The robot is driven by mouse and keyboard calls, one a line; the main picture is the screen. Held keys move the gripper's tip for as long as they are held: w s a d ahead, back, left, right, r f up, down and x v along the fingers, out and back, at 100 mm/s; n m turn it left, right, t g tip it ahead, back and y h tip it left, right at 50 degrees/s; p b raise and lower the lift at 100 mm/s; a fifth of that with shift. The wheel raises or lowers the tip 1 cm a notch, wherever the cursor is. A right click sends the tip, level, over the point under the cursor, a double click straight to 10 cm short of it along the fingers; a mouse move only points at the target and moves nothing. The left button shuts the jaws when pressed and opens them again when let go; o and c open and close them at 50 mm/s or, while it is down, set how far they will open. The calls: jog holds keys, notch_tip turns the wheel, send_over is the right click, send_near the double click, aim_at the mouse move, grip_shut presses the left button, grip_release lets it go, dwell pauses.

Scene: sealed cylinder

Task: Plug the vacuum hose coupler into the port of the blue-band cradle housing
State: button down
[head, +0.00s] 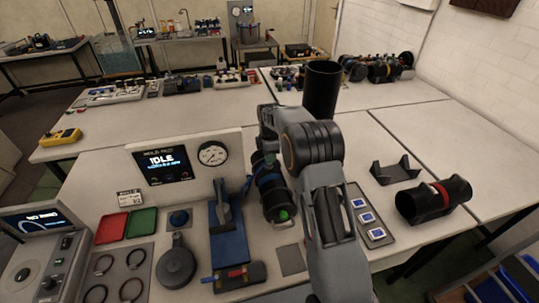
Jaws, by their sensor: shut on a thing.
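A black cylinder with a bluish band (268,182), apparently the blue-band housing, lies beside the instrument panel, its near end toward me with a green spot (284,214) on it. My gripper (265,152) comes down at its far end. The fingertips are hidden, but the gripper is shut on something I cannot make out. I cannot tell whether it touches the cylinder, nor whether a cradle is under the cylinder. I cannot pick out the vacuum hose coupler or a hose.
A panel (190,180) reads IDLE beside a gauge. A blue fixture (229,245) stands left of the cylinder. Right of my arm are an empty black cradle (396,171), a red-band cylinder (432,199) and a plate with blue-and-white squares (367,218).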

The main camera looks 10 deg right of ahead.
jog(key=shift+f+b, duration=0.3)
jog(key=shift+f, duration=0.1)
jog(key=c, duration=0.7)
grip_release()
jog(key=shift+c, duration=0.2)
jog(key=shift+r, duration=0.15)
notch_tip(320, 180, up, 14)
jog(key=b, duration=0.1)
jog(key=shift+f, duration=0.2)
